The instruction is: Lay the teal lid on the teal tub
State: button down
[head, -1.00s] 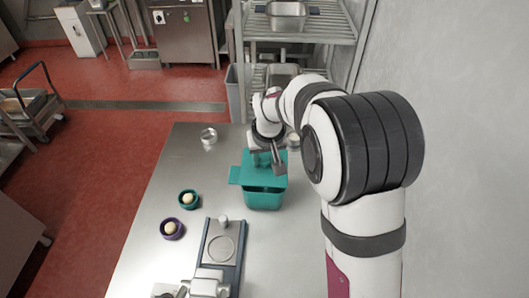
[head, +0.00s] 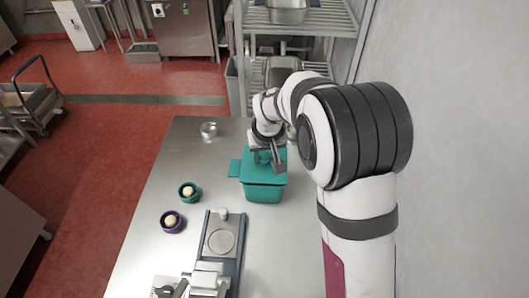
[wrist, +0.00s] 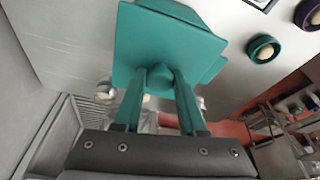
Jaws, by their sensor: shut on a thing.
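The teal tub (head: 264,191) stands on the steel table below my gripper (head: 266,157). The flat teal lid (head: 279,160) is over the tub's mouth, roughly level. In the head view no clear gap shows between lid and rim; whether they touch all round I cannot tell. In the wrist view my gripper (wrist: 160,76) is shut on the knob in the middle of the lid (wrist: 150,40). Part of the tub (wrist: 185,10) shows past the lid's far edge. A teal tab (head: 235,168) sticks out on the left side. My gripper hides part of the lid.
A teal bowl (head: 189,198) and a purple bowl (head: 180,229), each with a pale ball, stand left of the tub. A scale-like device (head: 207,252) is in front. A small metal cup (head: 209,136) stands at the back left. A wall is on the right.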

aim_at(266, 170)
jog(key=shift+f, duration=0.45)
jog(key=shift+f, duration=0.15)
dwell(0.3)
grip_release()
dwell(0.4)
jog(key=shift+v, duration=3.5)
